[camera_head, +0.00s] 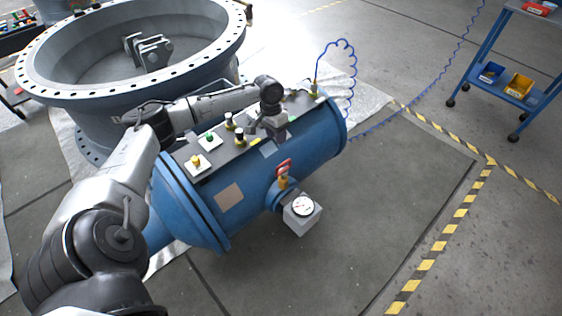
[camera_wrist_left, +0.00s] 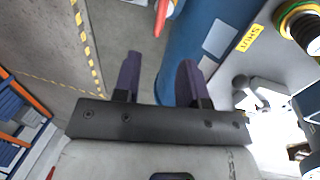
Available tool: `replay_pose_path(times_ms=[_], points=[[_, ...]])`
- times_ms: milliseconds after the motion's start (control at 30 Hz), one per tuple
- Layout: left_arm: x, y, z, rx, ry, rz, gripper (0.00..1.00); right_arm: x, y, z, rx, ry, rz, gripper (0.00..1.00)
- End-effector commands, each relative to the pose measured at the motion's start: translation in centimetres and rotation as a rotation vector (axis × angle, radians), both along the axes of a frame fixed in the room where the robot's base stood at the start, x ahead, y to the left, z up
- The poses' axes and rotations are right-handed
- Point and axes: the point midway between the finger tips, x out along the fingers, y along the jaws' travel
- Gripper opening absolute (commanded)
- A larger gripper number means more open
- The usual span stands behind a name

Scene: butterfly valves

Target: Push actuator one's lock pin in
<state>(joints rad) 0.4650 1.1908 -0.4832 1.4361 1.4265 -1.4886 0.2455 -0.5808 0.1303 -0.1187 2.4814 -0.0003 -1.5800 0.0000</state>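The blue cylindrical actuator (camera_head: 240,185) lies on its side, with a grey panel on its upper surface. I cannot read which actuator it is. The panel carries several pins and buttons, among them a yellow-topped one (camera_head: 196,161), a green one (camera_head: 210,138) and black-topped ones. I cannot tell which is the lock pin. My left gripper (camera_head: 254,131) is above the panel's right part. In the left wrist view my left gripper (camera_wrist_left: 158,80) is open, with nothing between its fingers. Beside it are a yellow "SHUT" label (camera_wrist_left: 249,38) and a dark knob with a yellow-green collar (camera_wrist_left: 302,24). My right gripper is out of view.
A large flanged valve body (camera_head: 190,70) stands behind. A coiled blue air hose (camera_head: 352,75) rises at the actuator's far end. A blue cart (camera_head: 520,95) stands far right; the floor before it is clear.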

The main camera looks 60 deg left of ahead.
Motion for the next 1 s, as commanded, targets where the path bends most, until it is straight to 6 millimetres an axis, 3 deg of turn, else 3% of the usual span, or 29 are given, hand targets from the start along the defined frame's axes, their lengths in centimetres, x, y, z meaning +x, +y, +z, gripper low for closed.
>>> replay_pose_path(times_ms=[100,500,700,1000], points=[[0.1,-0.5,-2.7,-0.001,0.003,-0.002,0.39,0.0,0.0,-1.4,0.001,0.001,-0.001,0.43],[0.3,-1.8,-9.4,0.002,0.001,-0.002,0.39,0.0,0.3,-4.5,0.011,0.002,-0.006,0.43],[0.4,-2.2,-11.2,0.002,0.001,-0.002,0.39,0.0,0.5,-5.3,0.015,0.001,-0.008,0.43],[0.5,-2.3,-11.9,0.002,0.000,-0.002,0.39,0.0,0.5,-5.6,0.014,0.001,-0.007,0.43]])
